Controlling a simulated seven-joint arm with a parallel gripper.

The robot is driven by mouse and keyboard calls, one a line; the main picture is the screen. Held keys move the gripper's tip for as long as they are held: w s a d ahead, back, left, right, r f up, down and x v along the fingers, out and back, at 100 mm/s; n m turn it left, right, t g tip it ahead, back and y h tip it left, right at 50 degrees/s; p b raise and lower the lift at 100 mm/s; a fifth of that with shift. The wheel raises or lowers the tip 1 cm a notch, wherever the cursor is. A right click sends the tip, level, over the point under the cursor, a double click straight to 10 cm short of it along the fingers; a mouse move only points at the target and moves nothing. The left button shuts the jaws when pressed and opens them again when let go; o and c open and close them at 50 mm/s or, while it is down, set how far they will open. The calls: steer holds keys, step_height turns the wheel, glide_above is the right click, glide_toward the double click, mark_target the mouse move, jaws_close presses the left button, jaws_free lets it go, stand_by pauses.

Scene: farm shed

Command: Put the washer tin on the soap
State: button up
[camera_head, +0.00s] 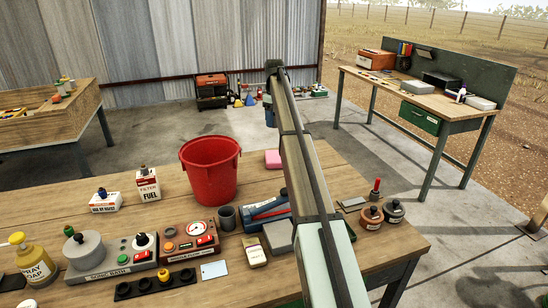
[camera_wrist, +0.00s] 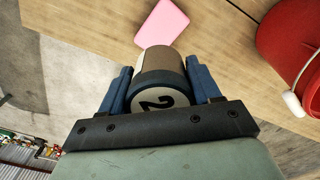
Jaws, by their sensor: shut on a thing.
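The pink soap (camera_head: 272,159) lies on the workbench, beside the red bucket and partly behind my arm in the head view. In the wrist view the soap (camera_wrist: 163,21) lies flat on the wood beyond the held tin. My gripper (camera_wrist: 158,68) is shut on a round tin, which I take for the washer tin (camera_wrist: 163,65). It has a brownish side, a dark rim and a pale end marked 2. The blue fingers grip it from both sides. The tin appears apart from the soap; its height above the bench is unclear. My arm hides the tin in the head view.
A grey cup (camera_head: 225,217), a blue tool (camera_head: 265,213) and two lidded tins (camera_head: 371,217) stand nearer. Bare wood surrounds the soap; the bench's far edge is close behind it.

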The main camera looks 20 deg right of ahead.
mark_target(274, 156)
step_height(274, 156, down, 14)
steer(key=shift+f, duration=0.15)
stand_by(0.6)
steer(key=o, duration=1.1)
steer(key=shift+f, duration=0.15)
step_height(274, 156, up, 12)
steer(key=shift+r, duration=0.2)
